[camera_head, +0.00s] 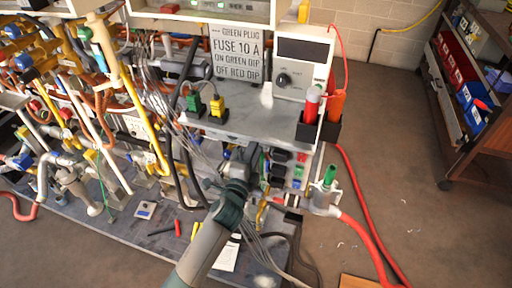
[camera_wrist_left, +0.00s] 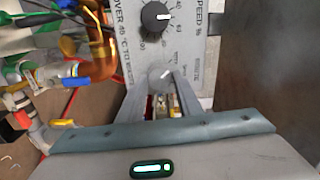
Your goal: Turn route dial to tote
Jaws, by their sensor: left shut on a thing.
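A grey panel (camera_wrist_left: 205,25) with printed words fills the top middle of the left wrist view. The route dial, a small pale knob (camera_wrist_left: 160,74) low on this panel, sits between the fingertips of my left gripper (camera_wrist_left: 160,84). The fingers are shut on it from both sides. The small print beside it is sideways and hard to read, so I cannot tell its setting. In the head view my left gripper (camera_head: 243,160) reaches in under the front edge of the grey bench top, and the dial is hidden there.
A black speed dial (camera_wrist_left: 156,17) is above the route dial in the wrist view.

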